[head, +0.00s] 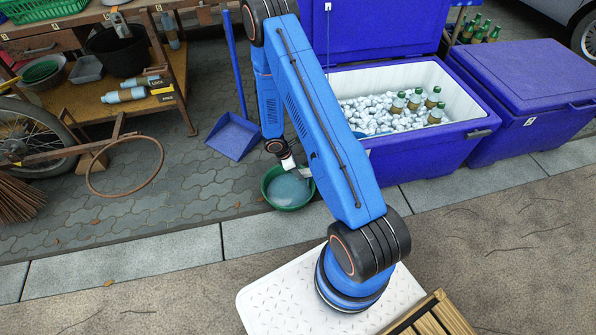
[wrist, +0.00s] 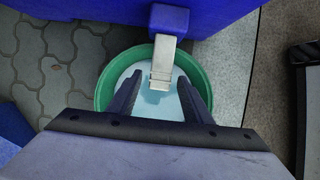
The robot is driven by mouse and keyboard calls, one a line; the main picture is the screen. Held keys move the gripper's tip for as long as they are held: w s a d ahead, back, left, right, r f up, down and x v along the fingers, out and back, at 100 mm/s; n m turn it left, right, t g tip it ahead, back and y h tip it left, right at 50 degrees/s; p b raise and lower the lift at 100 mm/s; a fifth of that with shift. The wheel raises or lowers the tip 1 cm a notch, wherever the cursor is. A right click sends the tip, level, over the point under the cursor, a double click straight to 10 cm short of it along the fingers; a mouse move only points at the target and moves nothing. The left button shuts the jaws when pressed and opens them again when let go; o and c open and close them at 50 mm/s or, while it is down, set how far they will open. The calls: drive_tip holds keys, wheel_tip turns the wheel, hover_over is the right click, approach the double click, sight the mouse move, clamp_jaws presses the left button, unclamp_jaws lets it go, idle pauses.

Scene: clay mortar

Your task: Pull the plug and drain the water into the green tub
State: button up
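The green tub (head: 272,201) stands on the paving in front of the blue cooler (head: 432,147). It also shows in the wrist view (wrist: 103,92), with pale blue water (wrist: 150,108) in it. In the wrist view a blue block (wrist: 168,20) sticks out from the cooler wall, with a pale grey drain piece (wrist: 161,66) hanging from it over the tub; where spout and plug divide I cannot tell. My gripper (wrist: 160,86) is open, its two dark fingers apart over the tub, either side of the drain piece's lower end in the picture. Contact is not visible.
The open cooler holds ice (head: 385,112) and several bottles (head: 415,99). A closed blue cooler (head: 530,95) stands to its right. A blue dustpan (head: 234,137) lies left of the tub. A rusty hoop (head: 124,166) and a wooden bench (head: 90,98) are farther left. Paving between hoop and tub is clear.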

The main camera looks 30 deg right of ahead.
drive_tip(key=v, duration=1.7)
drive_tip(key=shift+a+r, duration=0.15)
drive_tip(key=shift+w, duration=0.1)
